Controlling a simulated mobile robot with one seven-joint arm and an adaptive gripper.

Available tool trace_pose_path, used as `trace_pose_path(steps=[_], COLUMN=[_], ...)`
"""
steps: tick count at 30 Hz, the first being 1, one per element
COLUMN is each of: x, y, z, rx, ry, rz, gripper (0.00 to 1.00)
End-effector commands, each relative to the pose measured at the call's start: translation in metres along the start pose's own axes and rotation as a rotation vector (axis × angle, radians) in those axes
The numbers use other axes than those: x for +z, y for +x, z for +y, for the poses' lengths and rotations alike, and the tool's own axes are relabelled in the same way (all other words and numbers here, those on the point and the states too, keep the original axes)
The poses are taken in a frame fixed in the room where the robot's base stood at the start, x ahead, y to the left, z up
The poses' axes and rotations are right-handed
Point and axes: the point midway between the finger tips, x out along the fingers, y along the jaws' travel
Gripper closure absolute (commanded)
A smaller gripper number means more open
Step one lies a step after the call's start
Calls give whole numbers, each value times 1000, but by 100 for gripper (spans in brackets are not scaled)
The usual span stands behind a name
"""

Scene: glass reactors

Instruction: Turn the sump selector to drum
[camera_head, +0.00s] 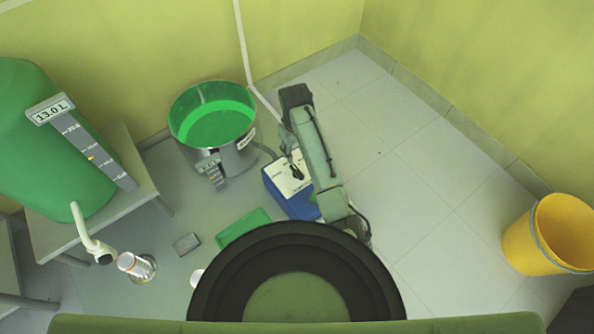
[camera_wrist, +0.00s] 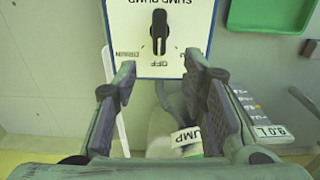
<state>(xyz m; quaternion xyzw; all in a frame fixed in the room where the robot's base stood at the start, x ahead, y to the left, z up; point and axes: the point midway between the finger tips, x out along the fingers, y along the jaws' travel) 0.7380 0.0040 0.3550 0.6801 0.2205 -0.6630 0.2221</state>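The sump selector is a black knob (camera_wrist: 158,32) on a white panel with a blue edge (camera_wrist: 197,68), seen upside down in the wrist view. The knob lies along the panel's up-down line, with its lower end towards the OFF label. Other labels beside OFF are partly cut off or hard to read. In the head view the panel (camera_head: 283,166) tops a blue box, partly hidden by my arm. My gripper (camera_wrist: 160,72) is open and empty, its two fingers spread below the panel in the wrist picture, apart from the knob. It also shows over the box (camera_head: 293,168).
A metal bucket (camera_head: 237,160) of green liquid stands left of the box. A large green drum (camera_head: 45,150) with a 13.0 L display rests on a grey table. A green tray (camera_head: 243,226) lies near the box. A yellow bucket (camera_head: 550,237) stands right; floor between is clear.

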Motion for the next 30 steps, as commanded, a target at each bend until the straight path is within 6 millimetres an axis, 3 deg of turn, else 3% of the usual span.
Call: trace_pose_path(steps=[5,19,30], x=[10,11,10], y=[16,97,112], z=[2,1,1], rx=[-13,-11,-9], ry=[10,8,8], rz=[-29,-25,-22], gripper=[62,62,62])
